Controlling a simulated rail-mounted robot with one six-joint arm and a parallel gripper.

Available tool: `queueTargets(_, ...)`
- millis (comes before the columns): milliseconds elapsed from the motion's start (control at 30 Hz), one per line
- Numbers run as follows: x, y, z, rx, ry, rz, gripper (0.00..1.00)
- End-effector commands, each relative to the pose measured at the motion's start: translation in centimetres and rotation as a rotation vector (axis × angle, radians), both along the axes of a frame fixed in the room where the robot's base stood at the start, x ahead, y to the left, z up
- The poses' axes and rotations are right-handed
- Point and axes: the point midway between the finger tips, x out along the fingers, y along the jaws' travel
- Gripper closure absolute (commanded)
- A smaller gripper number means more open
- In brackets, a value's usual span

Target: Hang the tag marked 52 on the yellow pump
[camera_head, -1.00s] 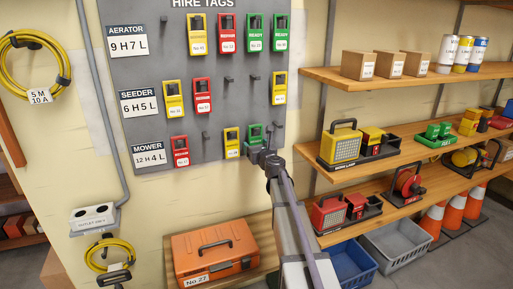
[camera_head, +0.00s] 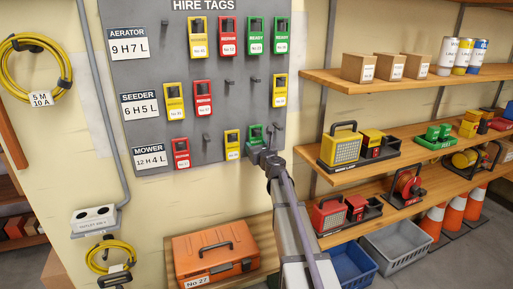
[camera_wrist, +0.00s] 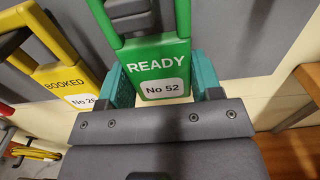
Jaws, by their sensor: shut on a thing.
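The green tag marked READY, No 52 (camera_wrist: 162,62) is between the teal fingers of my gripper (camera_wrist: 165,85) in the wrist view. My gripper is shut on its lower part. In the head view this green tag (camera_head: 255,133) is at the lower right of the grey board, just above my gripper (camera_head: 264,153). I cannot tell whether it still rests on its peg.
The grey tag board (camera_head: 215,150) holds several red, yellow and green tags and some bare pegs. A yellow BOOKED tag (camera_wrist: 62,80) hangs close left of my gripper. Shelves with machines (camera_head: 410,145) stand at right. An orange toolbox (camera_head: 215,255) is below the board.

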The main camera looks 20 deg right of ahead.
Motion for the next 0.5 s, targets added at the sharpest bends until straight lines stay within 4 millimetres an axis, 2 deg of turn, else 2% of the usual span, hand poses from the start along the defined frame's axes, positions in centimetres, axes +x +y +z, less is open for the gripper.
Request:
queueTargets(133, 0.0, 0.0, 0.98, 0.0, 0.0, 0.0, 0.6)
queueTargets(500, -0.11, 0.01, 0.88, 0.0, 0.0, 0.0, 0.6)
